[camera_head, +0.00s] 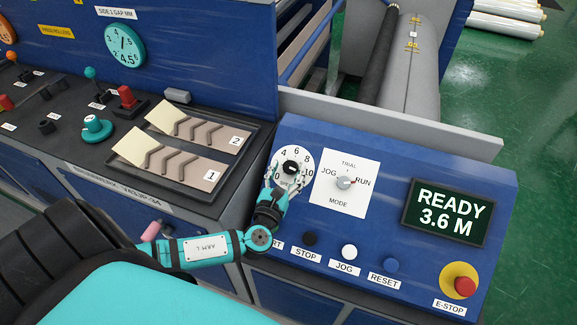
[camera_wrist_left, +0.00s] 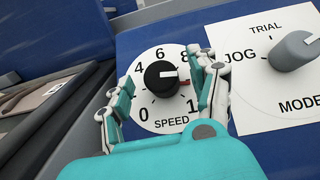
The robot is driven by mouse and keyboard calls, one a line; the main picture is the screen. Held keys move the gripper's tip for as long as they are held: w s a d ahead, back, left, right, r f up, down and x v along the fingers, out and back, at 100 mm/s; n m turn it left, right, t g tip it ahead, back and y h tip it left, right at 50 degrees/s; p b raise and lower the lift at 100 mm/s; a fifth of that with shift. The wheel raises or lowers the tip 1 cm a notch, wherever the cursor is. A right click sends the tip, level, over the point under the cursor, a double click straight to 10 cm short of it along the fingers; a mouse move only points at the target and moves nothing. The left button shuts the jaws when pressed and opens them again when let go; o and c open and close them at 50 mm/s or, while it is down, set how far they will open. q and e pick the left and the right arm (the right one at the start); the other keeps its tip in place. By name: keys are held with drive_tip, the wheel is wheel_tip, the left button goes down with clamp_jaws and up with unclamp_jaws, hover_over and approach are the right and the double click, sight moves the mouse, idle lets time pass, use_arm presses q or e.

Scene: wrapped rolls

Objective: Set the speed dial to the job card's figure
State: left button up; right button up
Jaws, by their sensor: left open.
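The speed dial (camera_head: 291,167) is a black knob on a round white scale on the blue sloped panel. My left gripper (camera_head: 287,180) is open at the dial. In the left wrist view its fingers (camera_wrist_left: 160,72) stand on either side of the knob, with a visible gap to it. The left finger hides part of the scale near 2. I cannot make out a job card in either view. My right gripper is not in view.
The mode switch (camera_head: 344,183) is just right of the dial. STOP (camera_head: 310,238), JOG (camera_head: 349,251) and RESET (camera_head: 390,265) buttons lie below; the E-STOP (camera_head: 464,286) is lower right. A display (camera_head: 441,211) reads READY 3.6 M. A tray (camera_head: 213,193) of parts lies left.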

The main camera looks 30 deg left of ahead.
use_arm(q)
drive_tip(key=shift+w+a, duration=0.15)
drive_tip(key=shift+w, duration=0.45)
drive_tip(key=c, duration=1.2)
drive_tip(key=shift+o, duration=0.2)
drive_tip(key=shift+n+y, duration=0.3)
drive_tip(key=n+g+y, duration=0.1)
drive_tip(key=n+y, duration=0.1)
drive_tip(key=n, duration=0.1)
drive_tip(key=n+g+y, duration=0.1)
drive_tip(key=n+y, duration=0.1)
drive_tip(key=n, duration=0.1)
drive_tip(key=shift+d+g+p, duration=0.2)
drive_tip(key=shift+g+p, duration=0.1)
drive_tip(key=shift+g, duration=0.1)
drive_tip(key=n+g+y, duration=0.1)
drive_tip(key=n+g, duration=0.1)
drive_tip(key=n, duration=0.1)
drive_tip(key=n+g+y+p, duration=0.1)
drive_tip(key=n+g+y, duration=0.1)
drive_tip(key=n+g, duration=0.1)
drive_tip(key=shift+w+n, duration=0.1)
drive_tip(key=shift+n, duration=0.4)
drive_tip(key=shift+n+g, duration=0.3)
